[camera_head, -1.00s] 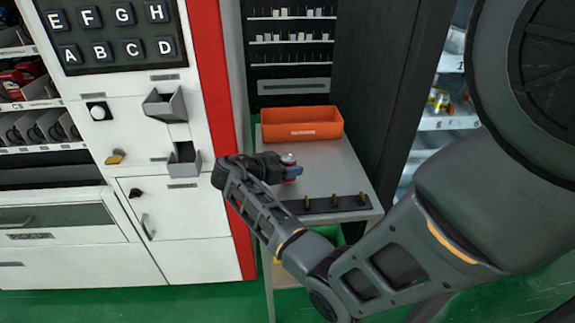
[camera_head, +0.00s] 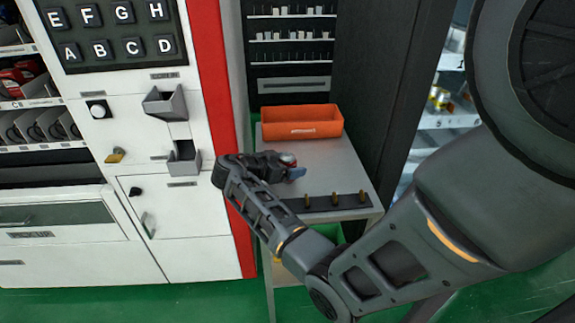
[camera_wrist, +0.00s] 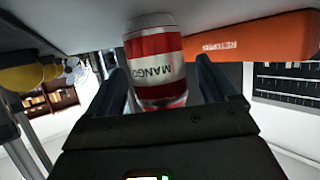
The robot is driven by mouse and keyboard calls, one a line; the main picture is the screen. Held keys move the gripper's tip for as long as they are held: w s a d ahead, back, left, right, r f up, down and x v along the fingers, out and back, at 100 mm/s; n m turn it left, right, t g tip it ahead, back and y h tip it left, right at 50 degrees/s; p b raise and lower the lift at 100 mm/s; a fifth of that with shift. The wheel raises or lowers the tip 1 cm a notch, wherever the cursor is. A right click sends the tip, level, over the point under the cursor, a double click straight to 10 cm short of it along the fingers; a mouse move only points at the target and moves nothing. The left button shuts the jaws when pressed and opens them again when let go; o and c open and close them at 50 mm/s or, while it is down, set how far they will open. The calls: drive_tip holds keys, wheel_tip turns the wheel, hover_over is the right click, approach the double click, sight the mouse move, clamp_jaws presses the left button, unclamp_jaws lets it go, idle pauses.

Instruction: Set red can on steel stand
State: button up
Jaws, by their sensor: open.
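The red can (camera_wrist: 155,60), with a silver band lettered MANGO, stands between my gripper's two fingers (camera_wrist: 162,78) in the wrist view, where the picture is upside down. The fingers are open, with a gap showing on the can's right side. In the head view the can's top (camera_head: 287,158) shows at my gripper (camera_head: 290,170); the rest is hidden by it. The can appears upright on the grey top of the steel stand (camera_head: 340,160), in front of the orange bin.
The orange bin (camera_head: 302,121) is at the back of the stand top. A dark strip with brass-coloured pegs (camera_head: 335,202) lies along its front. The white vending machine with a red edge (camera_head: 215,100) is at left, a dark cabinet (camera_head: 375,90) at right. Stand top right of my gripper is clear.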

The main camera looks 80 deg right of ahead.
drive_tip(key=b+v, duration=0.2)
drive_tip(key=v, duration=1)
